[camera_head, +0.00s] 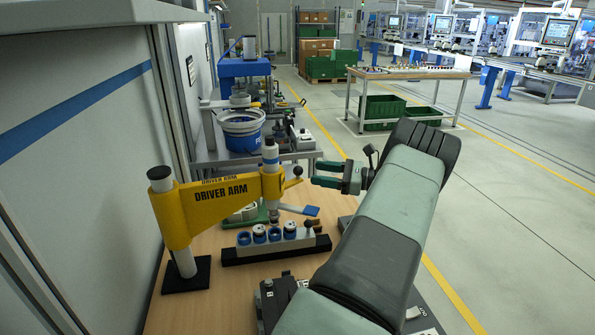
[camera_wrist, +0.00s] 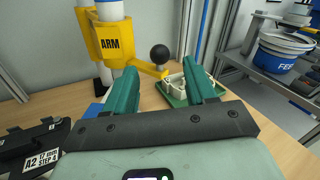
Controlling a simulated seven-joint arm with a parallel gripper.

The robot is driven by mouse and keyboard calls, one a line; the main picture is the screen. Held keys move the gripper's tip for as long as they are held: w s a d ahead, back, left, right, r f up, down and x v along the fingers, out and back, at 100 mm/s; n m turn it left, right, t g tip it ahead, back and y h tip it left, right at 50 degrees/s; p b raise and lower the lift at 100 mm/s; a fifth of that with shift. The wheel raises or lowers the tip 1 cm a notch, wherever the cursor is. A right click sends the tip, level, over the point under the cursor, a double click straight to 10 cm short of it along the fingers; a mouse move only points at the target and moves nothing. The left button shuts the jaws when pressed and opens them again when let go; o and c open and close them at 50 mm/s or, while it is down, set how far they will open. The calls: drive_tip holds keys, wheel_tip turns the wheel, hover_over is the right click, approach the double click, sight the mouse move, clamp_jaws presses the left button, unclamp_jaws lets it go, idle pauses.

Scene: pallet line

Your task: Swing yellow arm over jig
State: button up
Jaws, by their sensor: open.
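The yellow driver arm (camera_head: 222,194) stands on a post with a black base at the left of the wooden bench. Its free end carries a grey-white spindle (camera_head: 270,156) and a short yellow rod with a black ball knob (camera_head: 298,171). The likely jig is a grey block with blue rings (camera_head: 276,240), on a black base in front of the spindle. My gripper (camera_head: 316,174) is open and empty, just right of the knob. In the wrist view, the knob (camera_wrist: 160,54) shows between and beyond my fingertips (camera_wrist: 160,66); contact cannot be told. The block is not clearly visible there.
A green tray of pale parts (camera_wrist: 178,88) lies behind the block. A blue-ended piece (camera_head: 300,210) is near the spindle. A black fixture labelled A2 (camera_wrist: 35,145) lies on the bench. A grey wall stands left; a cart with a blue bucket (camera_head: 243,135) stands behind.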

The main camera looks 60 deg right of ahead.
sight(298, 170)
drive_tip(key=x, duration=0.7)
drive_tip(key=shift+w, duration=0.2)
clamp_jaws()
